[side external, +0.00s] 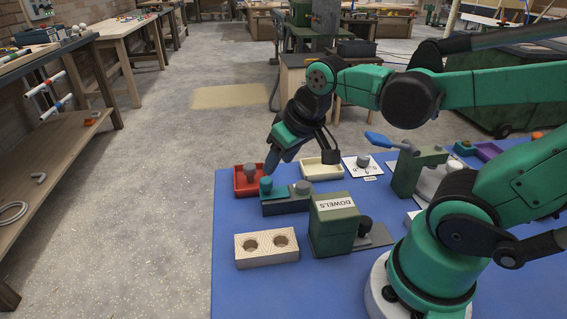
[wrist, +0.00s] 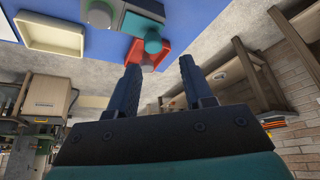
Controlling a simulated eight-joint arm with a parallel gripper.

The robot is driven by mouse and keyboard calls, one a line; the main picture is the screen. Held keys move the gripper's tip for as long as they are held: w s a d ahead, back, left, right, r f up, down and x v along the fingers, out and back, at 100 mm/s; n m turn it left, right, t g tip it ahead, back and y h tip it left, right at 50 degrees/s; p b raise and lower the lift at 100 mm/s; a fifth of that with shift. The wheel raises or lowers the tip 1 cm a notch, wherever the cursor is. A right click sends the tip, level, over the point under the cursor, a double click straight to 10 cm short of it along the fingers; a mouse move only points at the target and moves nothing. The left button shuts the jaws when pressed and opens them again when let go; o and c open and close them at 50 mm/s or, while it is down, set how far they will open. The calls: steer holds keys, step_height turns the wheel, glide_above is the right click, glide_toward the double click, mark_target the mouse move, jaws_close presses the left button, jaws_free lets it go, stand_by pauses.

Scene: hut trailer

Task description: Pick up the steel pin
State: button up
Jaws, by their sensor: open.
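A grey, round-topped pin (side external: 250,171) that looks like steel stands in a small red tray (side external: 238,190) on the blue table. In the wrist view, a grey round top (wrist: 147,67) shows at the red tray (wrist: 163,57), partly behind the left finger. My gripper (side external: 270,170) points down, just right of the red tray and near the teal cylinder (side external: 266,187). In the wrist view my gripper (wrist: 160,55) has its two dark blue fingers apart with nothing held between them. I cannot tell its exact height above the tray.
A dark block (side external: 287,205) bears the teal cylinder and a grey cylinder (side external: 303,187). Close by are a cream tray (side external: 322,174), a green DOWELS box (side external: 334,230) and a pale block with two holes (side external: 267,250). The table's left edge is near the red tray.

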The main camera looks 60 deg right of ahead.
mark_target(304, 185)
steer(key=d+f+m+g, duration=0.1)
steer(key=d, duration=0.1)
steer(key=d+f+m+g, duration=0.1)
steer(key=d+g, duration=0.1)
steer(key=d+f+m+g, duration=0.1)
steer(key=d, duration=0.1)
steer(key=shift+s+m+g, duration=0.25)
steer(key=shift+m+g, duration=0.05)
steer(key=shift+s+d+f+g, duration=0.15)
steer(key=shift+d+f+g, duration=0.15)
steer(key=shift+d+f, duration=0.1)
steer(key=shift+a+f, duration=0.1)
steer(key=shift+f, duration=2.55)
jaws_close()
